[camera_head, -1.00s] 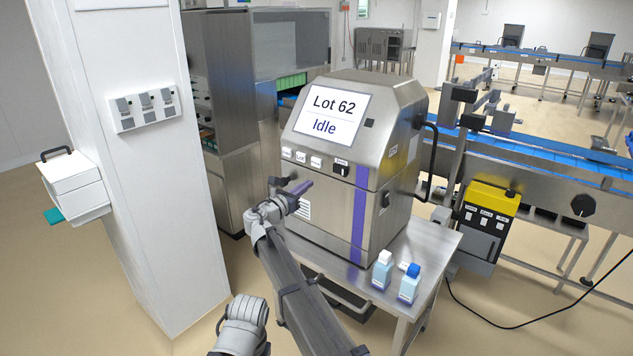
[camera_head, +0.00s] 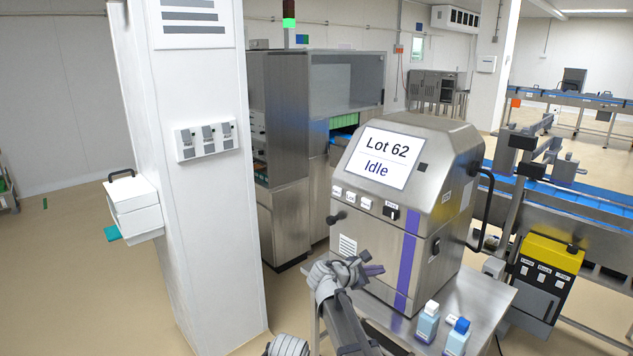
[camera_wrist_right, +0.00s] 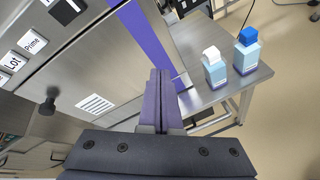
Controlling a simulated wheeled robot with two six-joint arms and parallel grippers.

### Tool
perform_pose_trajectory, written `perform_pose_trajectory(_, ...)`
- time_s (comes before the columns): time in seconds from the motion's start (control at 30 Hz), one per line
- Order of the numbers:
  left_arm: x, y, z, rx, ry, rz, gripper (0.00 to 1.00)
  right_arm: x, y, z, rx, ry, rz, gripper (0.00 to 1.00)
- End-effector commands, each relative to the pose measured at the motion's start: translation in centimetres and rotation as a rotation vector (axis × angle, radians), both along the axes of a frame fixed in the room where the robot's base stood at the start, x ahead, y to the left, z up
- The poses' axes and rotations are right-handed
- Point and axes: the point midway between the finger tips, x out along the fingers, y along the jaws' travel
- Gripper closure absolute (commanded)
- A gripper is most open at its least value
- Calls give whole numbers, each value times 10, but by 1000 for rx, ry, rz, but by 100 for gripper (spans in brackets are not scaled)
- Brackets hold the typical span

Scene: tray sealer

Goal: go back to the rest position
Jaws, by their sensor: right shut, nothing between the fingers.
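My right gripper (camera_head: 374,270) is in front of the lower front of the steel tray sealer (camera_head: 437,255). Its purple fingers are shut together with nothing between them, as the right wrist view (camera_wrist_right: 159,88) also shows. I cannot tell the exact gap to the machine's front; no contact is clear. The sealer's screen (camera_head: 384,158) reads "Lot 62" and "Idle". A dark round knob (camera_wrist_right: 47,105) sits on its front, left of the gripper in the wrist view. My left gripper is not in view.
The sealer stands on a steel table (camera_head: 488,295). Two blue bottles (camera_head: 428,322) (camera_head: 457,338) stand at the table's front right. A white pillar (camera_head: 205,215) with a white box (camera_head: 133,208) is on the left. A blue conveyor (camera_head: 590,207) runs at the right.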

Motion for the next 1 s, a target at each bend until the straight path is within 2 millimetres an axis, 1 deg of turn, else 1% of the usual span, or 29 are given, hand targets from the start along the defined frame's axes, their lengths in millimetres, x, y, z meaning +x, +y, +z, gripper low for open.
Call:
perform_pose_trajectory(0.03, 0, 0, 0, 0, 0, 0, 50, -39, -18, -21, 161, -42, -99, 100)
perform_pose_trajectory(0.07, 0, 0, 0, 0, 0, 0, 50, -57, -24, -34, 259, -68, -163, 100)
perform_pose_trajectory(0.1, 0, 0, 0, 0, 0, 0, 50, -80, -30, -51, 388, -103, -254, 100)
perform_pose_trajectory(0.2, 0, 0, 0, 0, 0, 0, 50, -132, -32, -85, 669, -175, -486, 100)
perform_pose_trajectory(0.3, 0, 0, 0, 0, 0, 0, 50, -171, -25, -106, 869, -221, -688, 100)
perform_pose_trajectory(0.4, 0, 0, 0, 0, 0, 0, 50, -201, -15, -119, 1013, -248, -855, 100)
perform_pose_trajectory(0.6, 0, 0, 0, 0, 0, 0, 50, -249, 6, -133, 1212, -275, -1142, 100)
perform_pose_trajectory(0.77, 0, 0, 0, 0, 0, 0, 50, -282, 24, -136, 1330, -279, -1354, 100)
perform_pose_trajectory(0.8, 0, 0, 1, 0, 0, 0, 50, -286, 31, -135, 1344, -272, -1383, 100)
perform_pose_trajectory(0.87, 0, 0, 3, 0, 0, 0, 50, -286, 44, -133, 1322, -245, -1349, 100)
perform_pose_trajectory(1.0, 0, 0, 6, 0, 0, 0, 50, -297, 69, -130, 1282, -195, -1297, 100)
